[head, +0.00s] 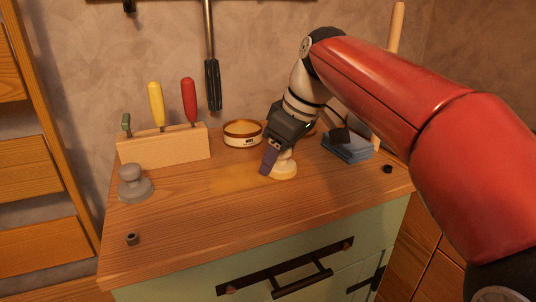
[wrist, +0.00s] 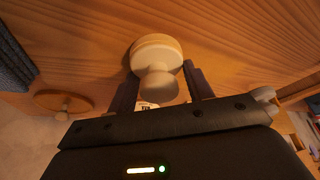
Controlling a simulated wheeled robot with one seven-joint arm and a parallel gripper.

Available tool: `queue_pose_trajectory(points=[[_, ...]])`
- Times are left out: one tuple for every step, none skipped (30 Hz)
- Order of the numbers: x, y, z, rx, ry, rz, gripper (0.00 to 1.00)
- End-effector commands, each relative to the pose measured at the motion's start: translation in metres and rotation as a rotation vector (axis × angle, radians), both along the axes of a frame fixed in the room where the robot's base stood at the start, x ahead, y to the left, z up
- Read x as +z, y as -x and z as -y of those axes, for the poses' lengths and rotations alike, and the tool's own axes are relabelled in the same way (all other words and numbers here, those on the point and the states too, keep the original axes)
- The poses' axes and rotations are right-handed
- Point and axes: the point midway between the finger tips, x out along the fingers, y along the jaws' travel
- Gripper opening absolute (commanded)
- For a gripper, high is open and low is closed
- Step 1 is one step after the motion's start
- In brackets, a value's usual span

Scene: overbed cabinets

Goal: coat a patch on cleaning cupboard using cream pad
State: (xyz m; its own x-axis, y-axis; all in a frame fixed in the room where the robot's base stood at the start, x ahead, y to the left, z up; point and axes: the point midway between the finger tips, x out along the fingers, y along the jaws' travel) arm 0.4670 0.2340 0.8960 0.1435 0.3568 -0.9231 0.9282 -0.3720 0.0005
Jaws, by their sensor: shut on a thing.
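The cream pad (head: 285,169) has a round base and a knob on top. It is upright on or just above the wooden top (head: 190,225) of the cupboard with the green front (head: 370,240). My gripper (head: 272,162) points down and is shut on its knob. In the wrist view the pad (wrist: 157,58) is between the two dark fingers of my gripper (wrist: 160,88). A faint yellowish patch (head: 235,180) shows on the top just left of the pad. Whether the pad's underside touches the wood is hard to tell.
A grey knobbed pad (head: 134,184) stands left, before a wooden block (head: 165,148) holding tools. A round tin (head: 243,134) stands behind the patch. Folded blue cloths (head: 347,146) lie right. Small dark pieces (head: 132,239) (head: 387,169) sit near the edges. The front middle is clear.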

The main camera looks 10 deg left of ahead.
Motion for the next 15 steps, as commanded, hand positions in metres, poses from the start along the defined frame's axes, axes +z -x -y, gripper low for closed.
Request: queue_pose_trajectory(points=[[0.000,-0.001,0.001,0.000,0.000,0.000,0.33],[0.000,-0.001,0.002,0.000,0.000,0.000,0.33],[0.000,-0.002,0.003,0.000,0.000,0.000,0.33],[0.000,-0.002,0.003,-0.001,0.000,0.000,0.33],[0.000,-0.003,0.005,-0.001,0.000,0.000,0.33],[-0.001,-0.005,0.007,-0.002,0.000,-0.001,0.33],[-0.001,-0.006,0.009,-0.002,0.001,-0.001,0.33],[-0.001,-0.007,0.011,-0.002,0.001,-0.001,0.33],[-0.001,-0.009,0.014,-0.002,0.001,-0.001,0.33],[-0.001,-0.011,0.016,-0.002,0.001,-0.001,0.33],[-0.002,-0.012,0.019,-0.003,0.000,-0.001,0.33],[-0.002,-0.014,0.022,-0.003,0.000,-0.001,0.33],[-0.002,-0.016,0.024,-0.003,0.000,-0.001,0.33],[-0.002,-0.017,0.026,-0.002,0.001,-0.001,0.33],[-0.002,-0.019,0.028,-0.002,0.001,-0.001,0.33]])
